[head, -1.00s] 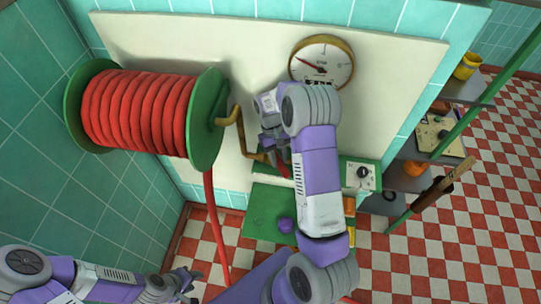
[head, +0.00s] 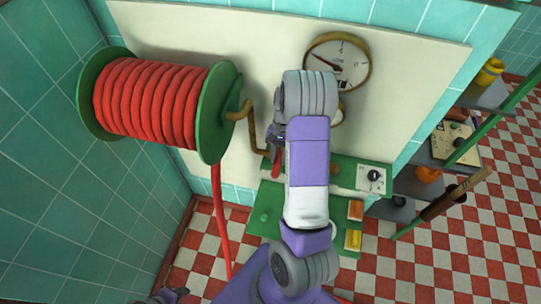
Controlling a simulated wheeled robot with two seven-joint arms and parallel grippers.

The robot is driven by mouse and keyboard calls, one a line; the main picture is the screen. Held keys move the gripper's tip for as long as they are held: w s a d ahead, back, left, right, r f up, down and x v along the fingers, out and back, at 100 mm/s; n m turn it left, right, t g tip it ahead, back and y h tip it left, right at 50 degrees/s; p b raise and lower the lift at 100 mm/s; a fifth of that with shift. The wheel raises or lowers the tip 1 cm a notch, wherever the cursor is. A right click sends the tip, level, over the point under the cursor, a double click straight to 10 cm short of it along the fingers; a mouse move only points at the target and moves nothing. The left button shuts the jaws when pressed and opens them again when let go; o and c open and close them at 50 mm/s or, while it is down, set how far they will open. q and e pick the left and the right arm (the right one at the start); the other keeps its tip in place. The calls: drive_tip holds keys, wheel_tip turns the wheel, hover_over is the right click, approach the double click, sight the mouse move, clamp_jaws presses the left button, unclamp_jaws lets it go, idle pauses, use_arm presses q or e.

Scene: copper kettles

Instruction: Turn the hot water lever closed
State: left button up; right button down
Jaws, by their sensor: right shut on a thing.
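A red lever (head: 276,163) shows just left of my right forearm, at the lower end of the bent brass pipe (head: 255,133). My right gripper (head: 273,142) is at this lever and shut on it, partly hidden by my own wrist and forearm. The lever's far part and its pivot are hidden behind the arm, so its exact angle cannot be told. My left gripper (head: 168,296) shows only as a small dark piece at the bottom edge, well away from the lever; its jaws cannot be made out.
A green reel with red hose (head: 155,103) is mounted on the wall at left. A round gauge (head: 337,62) is above my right arm. A green bench (head: 265,215) and a panel with a dial (head: 374,178) lie below. Shelves (head: 440,150) stand at right.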

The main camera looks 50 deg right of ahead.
sight(278, 159)
drive_tip(key=shift+d, duration=0.1)
idle(0.3)
drive_tip(key=c, duration=0.8)
unclamp_jaws()
drive_tip(key=shift+c, duration=0.2)
wheel_tip(278, 159, up, 10)
